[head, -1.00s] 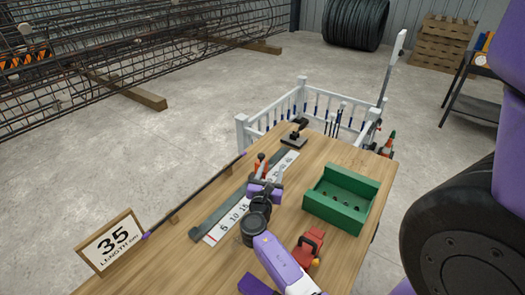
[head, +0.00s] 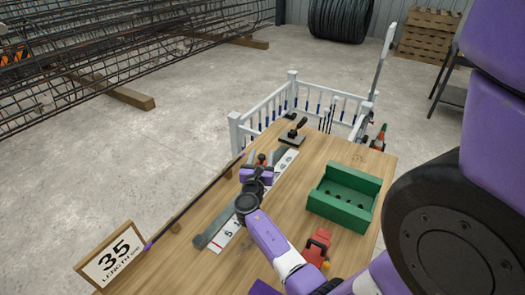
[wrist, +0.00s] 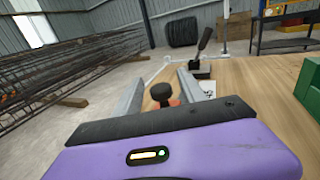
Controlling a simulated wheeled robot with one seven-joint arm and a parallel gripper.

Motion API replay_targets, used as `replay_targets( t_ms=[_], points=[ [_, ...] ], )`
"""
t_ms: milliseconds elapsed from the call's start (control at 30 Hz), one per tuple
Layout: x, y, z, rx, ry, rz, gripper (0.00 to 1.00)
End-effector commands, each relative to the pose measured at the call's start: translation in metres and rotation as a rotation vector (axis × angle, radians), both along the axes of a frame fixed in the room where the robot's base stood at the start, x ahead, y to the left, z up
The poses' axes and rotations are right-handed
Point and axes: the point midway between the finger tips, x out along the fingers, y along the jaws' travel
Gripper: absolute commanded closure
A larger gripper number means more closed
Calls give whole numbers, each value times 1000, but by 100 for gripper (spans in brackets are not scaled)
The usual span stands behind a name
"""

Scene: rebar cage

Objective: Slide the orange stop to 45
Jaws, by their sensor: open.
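The orange stop (head: 261,158) stands on the ruler track, mostly hidden behind my gripper in the head view. In the wrist view the stop (wrist: 172,102) shows its black round knob and some orange below it. My gripper (head: 264,156) is open, with one finger on each side of the stop; it also shows in the wrist view (wrist: 160,86). I cannot tell whether either finger touches it. The white ruler (head: 228,233) lies along a grey rail (head: 204,238). Its near numbers show, but the mark at the stop is hidden.
A sign (head: 112,256) reads 35, length. A thin dark bar (head: 195,204) lies left of the rail. A black-handled tool (head: 294,133) stands beyond the ruler's far end. A green tray (head: 343,195) and a red tool (head: 317,245) stand to the right.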

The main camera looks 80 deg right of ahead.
Motion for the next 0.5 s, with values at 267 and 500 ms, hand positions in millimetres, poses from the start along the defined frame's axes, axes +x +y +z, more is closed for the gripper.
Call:
replay_targets(
  t_ms=[267,500],
  points=[
    [2,-24,0,0,1,0,52],
    [2,-25,0,0,0,1,52]
  ],
)
